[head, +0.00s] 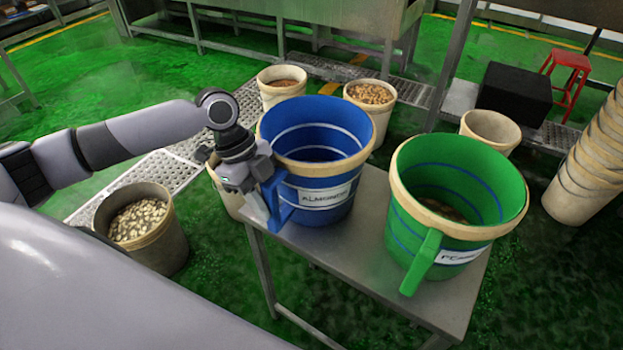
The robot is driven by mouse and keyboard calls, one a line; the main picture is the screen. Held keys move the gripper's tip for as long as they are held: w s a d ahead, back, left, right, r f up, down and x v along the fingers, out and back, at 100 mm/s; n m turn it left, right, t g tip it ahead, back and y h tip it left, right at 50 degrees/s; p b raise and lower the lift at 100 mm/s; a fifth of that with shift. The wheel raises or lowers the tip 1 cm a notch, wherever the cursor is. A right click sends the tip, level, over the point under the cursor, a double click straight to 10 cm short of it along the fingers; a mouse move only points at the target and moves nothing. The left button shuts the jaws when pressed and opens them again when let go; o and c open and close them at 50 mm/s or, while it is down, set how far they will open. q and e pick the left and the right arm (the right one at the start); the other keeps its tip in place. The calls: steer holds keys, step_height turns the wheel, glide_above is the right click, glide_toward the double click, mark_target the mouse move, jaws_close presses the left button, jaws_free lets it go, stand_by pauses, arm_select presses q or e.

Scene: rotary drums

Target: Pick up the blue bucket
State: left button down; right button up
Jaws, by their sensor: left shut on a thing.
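The blue bucket (330,171) stands upright on a small metal table, with a cream rim, a white label and a blue handle on its left front side. Its inside looks empty as far as I can see. My left gripper (262,190) comes in from the left and is shut on the bucket's handle. The fingertips are partly hidden against the handle. My right gripper is not in view.
A green bucket (432,215) stands on the same metal table (350,248), to the right. Cream buckets (152,245) with contents stand on the floor around. A bucket stack (590,160), black box (513,92) and red stool (567,75) are at right.

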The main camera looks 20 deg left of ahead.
arm_select(q)
steer(key=shift+w+r, duration=0.15)
steer(key=shift+r, duration=0.05)
stand_by(0.3)
